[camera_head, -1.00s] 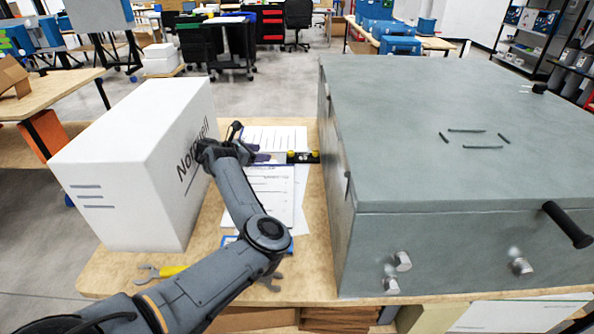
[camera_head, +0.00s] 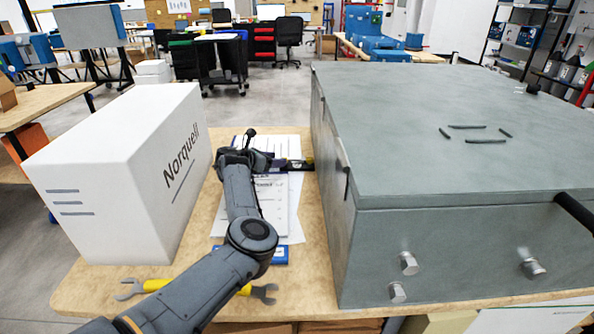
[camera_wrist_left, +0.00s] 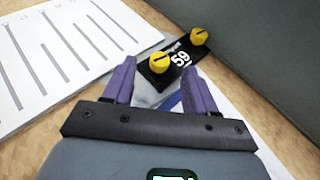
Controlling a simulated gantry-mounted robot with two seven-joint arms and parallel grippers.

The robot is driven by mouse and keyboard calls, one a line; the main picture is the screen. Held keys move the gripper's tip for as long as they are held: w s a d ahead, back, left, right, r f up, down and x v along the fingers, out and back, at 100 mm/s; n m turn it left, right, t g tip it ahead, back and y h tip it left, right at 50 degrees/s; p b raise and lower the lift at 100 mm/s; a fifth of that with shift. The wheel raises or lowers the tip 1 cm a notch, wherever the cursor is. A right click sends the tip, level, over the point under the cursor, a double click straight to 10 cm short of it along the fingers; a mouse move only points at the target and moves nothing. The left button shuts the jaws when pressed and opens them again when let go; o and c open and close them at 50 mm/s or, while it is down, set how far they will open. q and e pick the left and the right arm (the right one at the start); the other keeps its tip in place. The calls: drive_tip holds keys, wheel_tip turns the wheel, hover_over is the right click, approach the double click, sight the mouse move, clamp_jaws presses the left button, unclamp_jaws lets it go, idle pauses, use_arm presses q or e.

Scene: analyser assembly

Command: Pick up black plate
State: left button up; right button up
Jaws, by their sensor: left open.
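The black plate (camera_head: 297,165) lies on papers on the wooden table, close to the left side of the grey case. In the left wrist view, the black plate (camera_wrist_left: 160,68) has two yellow knobs and the white digits "59". My left gripper (camera_head: 277,163) is low over the papers, just left of the plate. In the left wrist view, the open purple fingers of my left gripper (camera_wrist_left: 158,70) point at the plate, with its near end in line with the gap between them. I cannot tell whether the fingers touch it. My right gripper is not in view.
A large grey case (camera_head: 455,140) stands right of the plate. A white "Norquell" box (camera_head: 110,180) stands left of my left arm. Printed sheets (camera_head: 283,205) lie beneath the arm. A yellow-handled wrench (camera_head: 157,285) and a blue item (camera_head: 280,255) lie nearer the front edge.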

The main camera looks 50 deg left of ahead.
sight(292, 165)
use_arm(q)
drive_tip(key=shift+b+x, duration=0.45)
drive_tip(key=shift+x, duration=0.95)
drive_tip(key=shift+r, duration=0.1)
drive_tip(key=shift+c, duration=0.5)
clamp_jaws()
